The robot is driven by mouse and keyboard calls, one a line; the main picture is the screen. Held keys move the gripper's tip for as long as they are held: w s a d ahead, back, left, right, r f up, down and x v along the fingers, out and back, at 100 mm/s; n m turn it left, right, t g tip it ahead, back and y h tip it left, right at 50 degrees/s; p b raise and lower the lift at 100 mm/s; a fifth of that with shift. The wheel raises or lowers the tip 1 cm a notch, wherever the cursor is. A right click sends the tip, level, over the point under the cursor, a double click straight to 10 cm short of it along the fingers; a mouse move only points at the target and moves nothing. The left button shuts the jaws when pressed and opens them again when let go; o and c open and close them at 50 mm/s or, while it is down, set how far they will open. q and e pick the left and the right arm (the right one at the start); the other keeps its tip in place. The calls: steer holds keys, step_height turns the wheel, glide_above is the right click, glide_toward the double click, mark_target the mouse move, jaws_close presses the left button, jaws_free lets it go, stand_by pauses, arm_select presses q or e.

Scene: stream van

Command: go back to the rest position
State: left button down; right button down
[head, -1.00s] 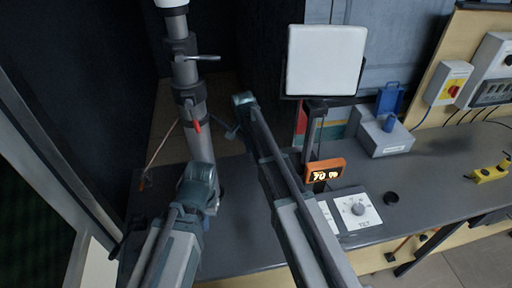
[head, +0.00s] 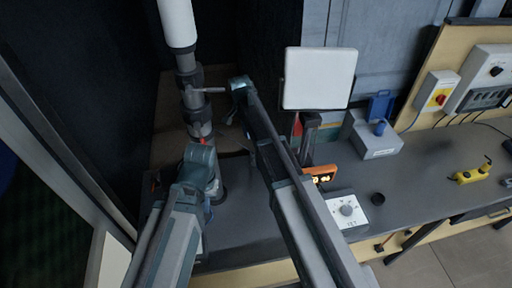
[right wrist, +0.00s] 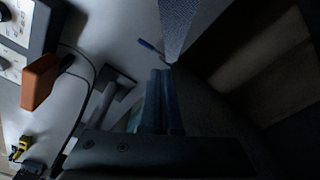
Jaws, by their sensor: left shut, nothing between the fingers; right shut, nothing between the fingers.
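My left arm (head: 180,215) reaches in from the bottom left of the head view, over the dark worktop's left end and in front of the grey mast. Its gripper's fingers are hard to make out there. My right arm (head: 285,190) stretches from the bottom middle up toward the mast, and it partly covers the orange display. In the right wrist view, the right gripper's fingers (right wrist: 158,100) are together with nothing between them. Neither arm is seen holding anything.
The grey mast (head: 193,95) with a white upper tube stands close behind both arms. A white panel (head: 319,78), a blue-grey box (head: 378,143), an orange display (head: 322,172) and a dial plate (head: 346,210) are to the right. The worktop (head: 430,165) has free room further right.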

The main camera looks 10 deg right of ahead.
steer(key=shift+r, duration=0.1)
stand_by(0.4)
steer(key=s+a+f+n+b, duration=0.1)
steer(key=s+a+n, duration=0.1)
steer(key=s+n, duration=0.3)
steer(key=s+a+f+n+b, duration=0.2)
steer(key=s+n, duration=0.3)
steer(key=s, duration=0.9)
steer(key=s+a+f+n+b, duration=0.1)
steer(key=s+a+n+b, duration=0.1)
steer(key=s+n, duration=0.3)
steer(key=s, duration=0.4)
steer(key=shift+s+f+g, duration=0.25)
steer(key=shift+f+g, duration=0.15)
